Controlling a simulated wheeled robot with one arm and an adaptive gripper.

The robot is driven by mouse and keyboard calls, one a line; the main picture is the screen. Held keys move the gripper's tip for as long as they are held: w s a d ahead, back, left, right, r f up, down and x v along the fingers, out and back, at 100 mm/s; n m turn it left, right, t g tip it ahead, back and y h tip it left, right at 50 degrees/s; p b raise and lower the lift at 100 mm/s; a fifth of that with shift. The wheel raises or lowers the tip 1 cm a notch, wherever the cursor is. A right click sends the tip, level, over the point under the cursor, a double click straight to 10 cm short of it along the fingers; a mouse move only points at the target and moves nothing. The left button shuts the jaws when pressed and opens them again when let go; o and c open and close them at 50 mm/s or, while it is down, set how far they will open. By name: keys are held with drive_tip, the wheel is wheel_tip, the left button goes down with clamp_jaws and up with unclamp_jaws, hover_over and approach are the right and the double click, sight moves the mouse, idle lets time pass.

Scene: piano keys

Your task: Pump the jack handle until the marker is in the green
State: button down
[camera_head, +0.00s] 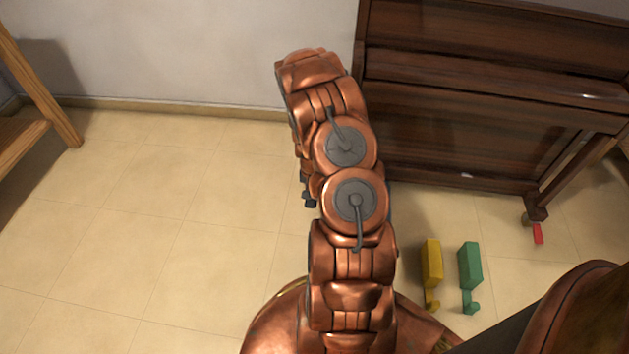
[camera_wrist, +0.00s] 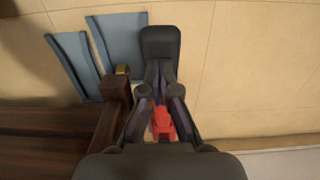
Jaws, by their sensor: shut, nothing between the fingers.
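My gripper (camera_wrist: 160,48) is shut in the wrist view, with its dark fingertips together and nothing held. A red piece (camera_wrist: 162,123) shows behind the finger links, partly covered by them; whether it belongs to the jack is unclear. In the head view a small red piece (camera_head: 538,234) lies on the floor by the foot of the piano's right leg; I cannot tell whether it is the same piece. My gripper is not clearly visible in the head view, where my copper arm fills the middle. No marker or green zone can be made out.
A dark brown piano (camera_head: 470,130) stands against the wall at right. A yellow block (camera_head: 432,262) and a green block (camera_head: 470,265) are on the floor in front of it. A wooden frame (camera_head: 40,85) stands at far left. The tiled floor (camera_head: 170,220) at left is clear.

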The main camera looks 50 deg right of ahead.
wheel_tip(320, 180, down, 9)
drive_tip(key=b, duration=0.2)
wheel_tip(320, 180, up, 10)
drive_tip(key=p, duration=0.3)
drive_tip(key=shift+f, duration=0.4)
wheel_tip(320, 180, down, 9)
drive_tip(key=b, duration=0.2)
wheel_tip(320, 180, up, 9)
drive_tip(key=p, duration=0.3)
idle(0.7)
drive_tip(key=shift+r, duration=0.25)
